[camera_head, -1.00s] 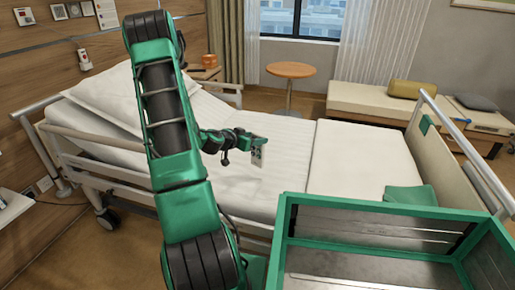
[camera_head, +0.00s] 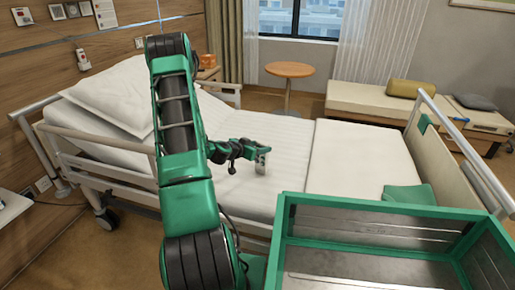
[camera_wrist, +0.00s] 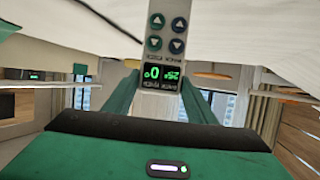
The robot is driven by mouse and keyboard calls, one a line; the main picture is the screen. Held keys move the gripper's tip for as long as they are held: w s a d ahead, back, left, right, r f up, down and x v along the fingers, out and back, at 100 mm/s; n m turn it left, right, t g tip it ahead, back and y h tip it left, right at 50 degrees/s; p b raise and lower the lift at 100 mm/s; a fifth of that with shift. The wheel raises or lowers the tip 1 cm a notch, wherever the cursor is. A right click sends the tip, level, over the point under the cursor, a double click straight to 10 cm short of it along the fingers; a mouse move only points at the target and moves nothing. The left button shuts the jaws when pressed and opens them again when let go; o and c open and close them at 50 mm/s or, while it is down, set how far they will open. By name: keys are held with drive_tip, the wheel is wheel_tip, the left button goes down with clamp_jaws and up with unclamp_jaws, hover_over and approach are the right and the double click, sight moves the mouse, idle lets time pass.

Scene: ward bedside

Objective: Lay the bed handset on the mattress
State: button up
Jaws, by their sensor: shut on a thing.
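The bed handset (camera_wrist: 166,45) is pale, with round arrow buttons and a lit green display. My gripper (camera_head: 262,149) is shut on it, and its two green fingers (camera_wrist: 160,100) show on either side of the handset in the wrist view. In the head view the handset (camera_head: 261,160) hangs upright below the gripper, over the middle of the bed. The mattress (camera_head: 275,120) is white and lies under it. The handset's lower end is at or very close to the mattress; I cannot tell whether it touches.
A pillow (camera_head: 112,92) lies at the left end of the bed. A folded white blanket (camera_head: 360,150) and a green cloth (camera_head: 409,195) lie at the right. A side rail (camera_head: 95,145) runs along the near left. My green-framed body part fills the lower right. Bare mattress surrounds the handset.

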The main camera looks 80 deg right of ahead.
drive_tip(key=o, duration=1.5)
drive_tip(key=v, duration=1.2)
drive_tip(key=shift+r, duration=0.1)
